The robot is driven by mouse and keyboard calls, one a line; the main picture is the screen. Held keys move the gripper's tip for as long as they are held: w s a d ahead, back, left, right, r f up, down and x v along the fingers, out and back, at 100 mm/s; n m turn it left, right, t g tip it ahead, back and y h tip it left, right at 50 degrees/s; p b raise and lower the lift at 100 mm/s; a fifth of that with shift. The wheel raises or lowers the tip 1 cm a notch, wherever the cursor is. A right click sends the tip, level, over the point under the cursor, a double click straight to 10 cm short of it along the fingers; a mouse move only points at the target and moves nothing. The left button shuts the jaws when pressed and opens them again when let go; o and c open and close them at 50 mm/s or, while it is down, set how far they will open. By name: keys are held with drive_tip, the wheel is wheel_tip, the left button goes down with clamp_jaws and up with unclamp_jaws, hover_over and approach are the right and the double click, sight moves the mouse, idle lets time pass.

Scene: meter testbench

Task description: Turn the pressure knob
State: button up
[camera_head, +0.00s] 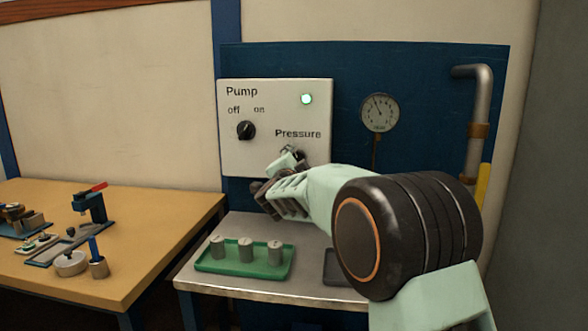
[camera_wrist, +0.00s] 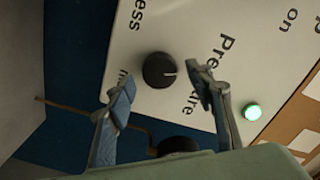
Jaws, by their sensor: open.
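The white pump panel (camera_head: 235,152) hangs on a blue backboard, with the word "Pressure" printed on it. In the wrist view the black round pressure knob (camera_wrist: 159,70) shows a light pointer mark and lies beyond and between my fingertips. My gripper (camera_wrist: 158,88) is open and empty, one finger on each side of the knob in that picture; I cannot tell any contact. In the head view my gripper (camera_head: 284,161) is in front of the panel's lower right, and the pressure knob is hidden there. A round gauge (camera_head: 379,113) hangs right of the panel.
The pump switch (camera_head: 246,130) is left on the panel, and a green lamp (camera_head: 306,98) is lit. Below, a metal table (camera_head: 215,288) holds a green tray (camera_head: 205,265) with metal cylinders. A pipe (camera_head: 482,105) stands at right. A wooden table (camera_head: 150,221) with tools is at left.

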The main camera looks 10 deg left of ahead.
drive_tip(key=s, duration=1)
drive_tip(key=shift+s+a, duration=0.2)
drive_tip(key=shift+s, duration=0.15)
